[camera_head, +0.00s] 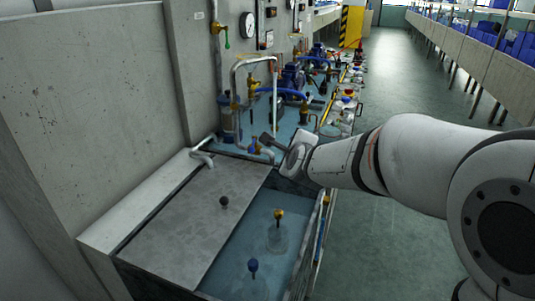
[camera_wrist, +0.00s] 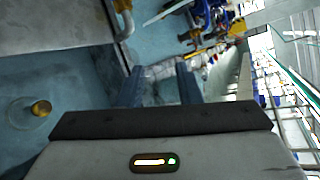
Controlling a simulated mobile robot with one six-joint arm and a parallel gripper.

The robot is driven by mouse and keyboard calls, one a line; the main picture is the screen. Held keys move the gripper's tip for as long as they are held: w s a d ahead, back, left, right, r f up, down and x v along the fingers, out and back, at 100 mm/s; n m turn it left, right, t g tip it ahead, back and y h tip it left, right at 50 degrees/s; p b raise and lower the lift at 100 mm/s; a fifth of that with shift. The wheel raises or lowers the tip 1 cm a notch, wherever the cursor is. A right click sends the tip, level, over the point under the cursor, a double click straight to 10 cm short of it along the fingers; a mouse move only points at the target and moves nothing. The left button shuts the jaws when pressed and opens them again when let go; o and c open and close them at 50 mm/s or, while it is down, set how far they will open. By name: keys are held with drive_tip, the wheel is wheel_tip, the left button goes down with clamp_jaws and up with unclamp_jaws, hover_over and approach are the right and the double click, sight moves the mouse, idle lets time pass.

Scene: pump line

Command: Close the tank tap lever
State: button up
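My gripper (camera_head: 268,141) reaches in from the right, above the far end of the tank (camera_head: 170,228). In the wrist view its two dark fingers (camera_wrist: 158,76) are apart, with nothing held between them. A small blue-handled fitting (camera_head: 254,146) stands on the pipework just left of the fingers in the head view. I cannot tell for sure whether it is the tank tap lever, and the gripper partly covers that area. A green-handled tap (camera_head: 226,38) sits higher on the wall pipe.
The tank's open part holds water with a yellow-topped float (camera_head: 278,213) and a blue-topped float (camera_head: 252,266). A white pipe (camera_head: 237,78), blue hoses (camera_head: 283,92) and pumps crowd the bench beyond. The aisle floor (camera_head: 395,90) on the right is clear.

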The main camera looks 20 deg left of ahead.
sight(253, 144)
drive_tip(key=a+f+m+t+b, duration=0.1)
drive_tip(key=a+f+m+b, duration=0.1)
drive_tip(key=a+m, duration=0.1)
drive_tip(key=w+a+f+m+t+b, duration=0.1)
drive_tip(key=a+f+m, duration=0.1)
drive_tip(key=a+m, duration=0.2)
drive_tip(key=w+a+f+m+t+h+b, duration=0.1)
drive_tip(key=a+f+m+t+b, duration=0.1)
drive_tip(key=a+f+m, duration=0.1)
drive_tip(key=shift+w+a+m+b, duration=0.1)
drive_tip(key=shift+a+m+b, duration=0.2)
drive_tip(key=shift+a+m, duration=0.5)
drive_tip(key=shift+a+f+t, duration=0.1)
drive_tip(key=shift+a+t, duration=0.2)
drive_tip(key=shift+a, duration=0.15)
drive_tip(key=shift+w+a+m, duration=0.1)
drive_tip(key=shift+m, duration=0.3)
drive_tip(key=x, duration=0.7)
drive_tip(key=shift+w, duration=0.25)
drive_tip(key=shift+c, duration=0.5)
clamp_jaws()
